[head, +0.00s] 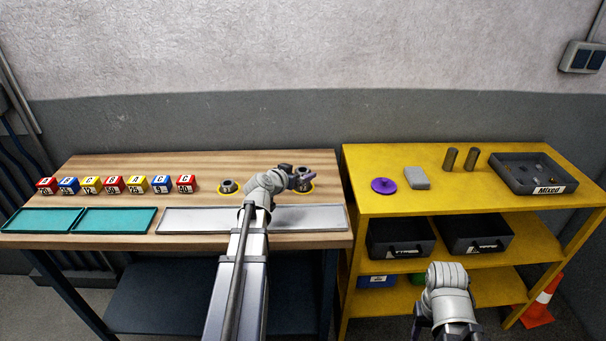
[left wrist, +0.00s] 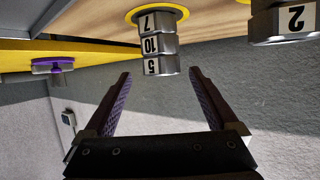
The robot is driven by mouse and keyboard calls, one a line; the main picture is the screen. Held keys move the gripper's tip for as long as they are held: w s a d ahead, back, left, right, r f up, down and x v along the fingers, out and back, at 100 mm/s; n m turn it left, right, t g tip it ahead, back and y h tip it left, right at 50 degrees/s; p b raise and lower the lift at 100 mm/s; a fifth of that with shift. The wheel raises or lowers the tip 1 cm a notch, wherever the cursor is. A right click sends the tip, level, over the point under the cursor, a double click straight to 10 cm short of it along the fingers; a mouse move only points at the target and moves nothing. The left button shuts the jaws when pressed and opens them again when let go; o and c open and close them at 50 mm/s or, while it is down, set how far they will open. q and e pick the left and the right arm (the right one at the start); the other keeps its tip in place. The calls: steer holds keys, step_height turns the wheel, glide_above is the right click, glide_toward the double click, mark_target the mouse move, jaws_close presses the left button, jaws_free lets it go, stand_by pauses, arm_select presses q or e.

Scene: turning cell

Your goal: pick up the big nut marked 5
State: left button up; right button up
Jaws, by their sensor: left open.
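In the left wrist view, which looks upside down, a stack of steel nuts stands on a yellow ring. The big nut marked 5 (left wrist: 160,66) is at the stack's free end, past the nut marked 10 (left wrist: 151,45) and the nut marked 7 (left wrist: 148,23). My left gripper (left wrist: 160,74) is open, its fingers spread to either side of that end nut, with nothing gripped. In the head view my left gripper (head: 295,176) is at the right-hand ring on the wooden bench and partly hides the stack (head: 305,184). Only part of my right arm shows, low right; its gripper is not visible.
A nut marked 2 (left wrist: 290,20) is close beside the stack, at the other ring. Lettered blocks (head: 113,185), teal trays (head: 115,220) and a grey tray (head: 190,220) are on the bench. The yellow shelf (head: 370,203) to the right holds a purple disc (head: 384,186) and a Mixed bin (head: 500,180).

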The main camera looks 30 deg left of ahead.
mark_target(302, 170)
arm_select(q)
steer(key=b+x, duration=0.1)
steer(key=x, duration=0.2)
steer(key=shift+w+a, duration=0.2)
steer(key=shift+s+r, duration=0.1)
steer(key=shift+c, duration=0.6)
jaws_close()
